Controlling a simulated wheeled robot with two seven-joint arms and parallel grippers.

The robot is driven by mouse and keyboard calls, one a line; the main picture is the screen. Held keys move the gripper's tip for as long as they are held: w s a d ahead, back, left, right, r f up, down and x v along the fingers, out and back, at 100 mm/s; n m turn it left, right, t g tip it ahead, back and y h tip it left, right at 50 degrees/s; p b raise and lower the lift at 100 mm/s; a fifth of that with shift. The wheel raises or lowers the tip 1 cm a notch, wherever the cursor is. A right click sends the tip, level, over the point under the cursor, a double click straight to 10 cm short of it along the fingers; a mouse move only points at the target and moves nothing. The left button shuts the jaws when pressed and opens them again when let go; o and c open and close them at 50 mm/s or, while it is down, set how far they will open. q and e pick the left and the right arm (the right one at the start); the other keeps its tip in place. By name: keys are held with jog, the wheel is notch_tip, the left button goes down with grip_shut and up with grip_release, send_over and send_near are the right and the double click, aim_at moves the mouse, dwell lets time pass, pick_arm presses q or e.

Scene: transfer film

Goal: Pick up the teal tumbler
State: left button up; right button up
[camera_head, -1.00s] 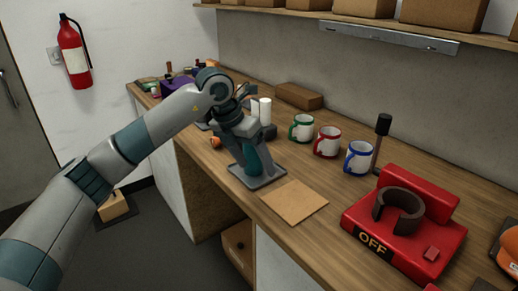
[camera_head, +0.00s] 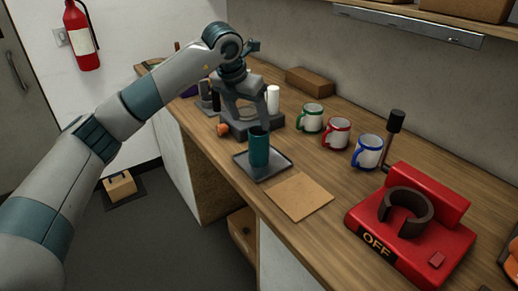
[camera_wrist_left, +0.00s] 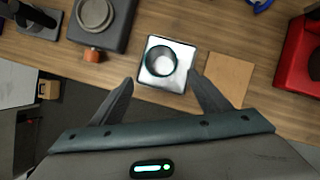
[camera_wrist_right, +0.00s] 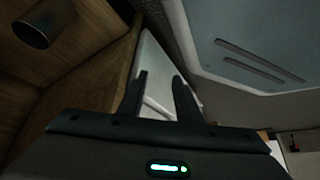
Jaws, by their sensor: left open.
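The teal tumbler (camera_head: 259,150) stands upright on a dark square tray (camera_head: 278,170) on the bench. In the left wrist view the tumbler (camera_wrist_left: 160,62) shows from above, open-topped, beyond the fingertips and roughly between them. My left gripper (camera_head: 247,112) is open and empty. It points down, above and behind the tumbler in the head view, apart from it. My right gripper (camera_wrist_right: 159,75) shows only in its own wrist view, fingers apart with nothing held, away from the tumbler.
A tan square mat (camera_head: 299,196) lies right of the tray. Green (camera_head: 312,118), red (camera_head: 337,133) and blue (camera_head: 367,151) handled mugs stand behind. A red press (camera_head: 415,225) marked OFF is at right.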

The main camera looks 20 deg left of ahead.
aim_at(261, 144)
pick_arm(q)
jog(key=p+x, duration=0.3)
jog(key=x, duration=0.7)
pick_arm(e)
jog(key=s+d+f+g, duration=0.1)
jog(key=s+d, duration=0.1)
jog(key=s, duration=0.3)
jog(key=s+d+f+g+h, duration=0.1)
jog(key=s+d+g, duration=0.1)
jog(key=s, duration=0.4)
jog(key=shift+d+f, duration=0.2)
jog(key=shift+d, duration=0.1)
jog(key=shift+r, duration=0.1)
pick_arm(q)
jog(key=shift+w+f, duration=0.15)
jog(key=shift+p+x, duration=1)
jog(key=shift+x, duration=0.1)
jog(key=shift+w+d+f+p, duration=0.35)
jog(key=shift+w+f, duration=0.05)
jog(key=shift+f, duration=0.3)
jog(key=shift+w+f, duration=0.2)
jog(key=shift+f, duration=0.3)
pick_arm(e)
jog(key=s+d+g, duration=0.2)
jog(key=s, duration=0.4)
jog(key=shift+s+d+r+h, duration=0.2)
jog(key=shift+s+r+h, duration=0.1)
jog(key=shift+r, duration=0.15)
